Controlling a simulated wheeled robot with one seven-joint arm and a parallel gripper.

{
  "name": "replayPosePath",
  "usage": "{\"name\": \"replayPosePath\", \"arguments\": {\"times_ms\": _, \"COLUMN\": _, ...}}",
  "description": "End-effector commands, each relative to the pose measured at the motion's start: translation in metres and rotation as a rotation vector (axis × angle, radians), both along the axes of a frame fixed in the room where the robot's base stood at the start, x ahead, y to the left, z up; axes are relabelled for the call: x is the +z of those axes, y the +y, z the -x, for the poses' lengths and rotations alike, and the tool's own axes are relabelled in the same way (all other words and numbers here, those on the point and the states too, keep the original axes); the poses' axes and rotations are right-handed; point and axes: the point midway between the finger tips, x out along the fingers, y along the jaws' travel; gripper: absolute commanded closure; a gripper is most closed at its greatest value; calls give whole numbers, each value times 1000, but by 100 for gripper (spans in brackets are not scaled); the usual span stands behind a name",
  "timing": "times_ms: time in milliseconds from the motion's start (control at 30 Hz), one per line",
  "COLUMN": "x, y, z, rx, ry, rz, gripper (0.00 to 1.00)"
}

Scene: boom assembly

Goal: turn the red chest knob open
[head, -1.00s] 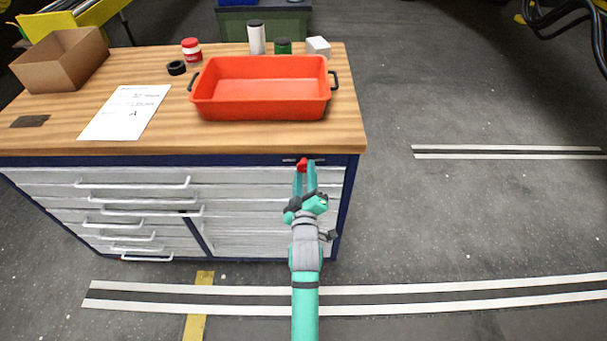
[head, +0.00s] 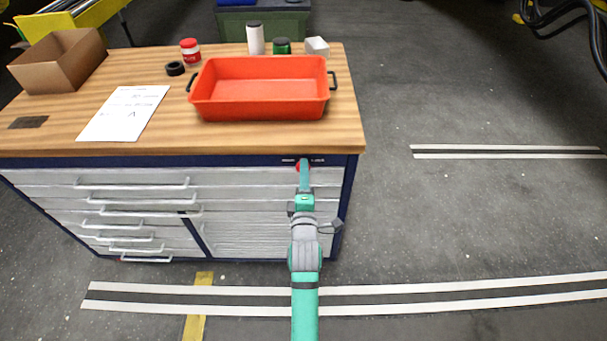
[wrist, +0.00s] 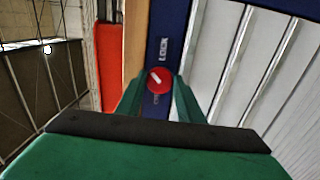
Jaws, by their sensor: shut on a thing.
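The red knob (wrist: 159,79) sits on the chest's dark blue top strip, with the word LOCK beside it in the wrist view. Its white mark lies slanted in that view. In the head view a little of the red knob (head: 299,167) shows at the left of my fingertips. My gripper (head: 304,168) is shut on the knob, and in the wrist view its two green fingers (wrist: 159,93) lie on either side of it. The second word on the strip is partly hidden. The chest (head: 255,178) has light grey drawers, all looking shut.
An orange-red tray (head: 262,112) stands on the wooden top (head: 180,138) above the knob. A cardboard box (head: 57,62), a paper sheet (head: 124,113) and several small containers are also there. The floor right of the chest is open.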

Motion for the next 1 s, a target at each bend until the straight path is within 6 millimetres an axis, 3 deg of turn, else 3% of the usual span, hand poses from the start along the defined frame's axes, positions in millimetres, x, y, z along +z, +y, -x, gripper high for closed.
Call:
{"name": "replayPosePath", "arguments": {"times_ms": 567, "x": -2, "y": 1, "z": 1, "rx": 1, "ry": 3, "rz": 31, "gripper": 88}}
{"name": "replayPosePath", "arguments": {"times_ms": 600, "x": -2, "y": 1, "z": 1, "rx": 1, "ry": 3, "rz": 31, "gripper": 59}}
{"name": "replayPosePath", "arguments": {"times_ms": 667, "x": -2, "y": 1, "z": 1, "rx": 2, "ry": 3, "rz": 31, "gripper": 47}}
{"name": "replayPosePath", "arguments": {"times_ms": 1000, "x": -1, "y": 2, "z": 3, "rx": 2, "ry": 2, "rz": 30, "gripper": 47}}
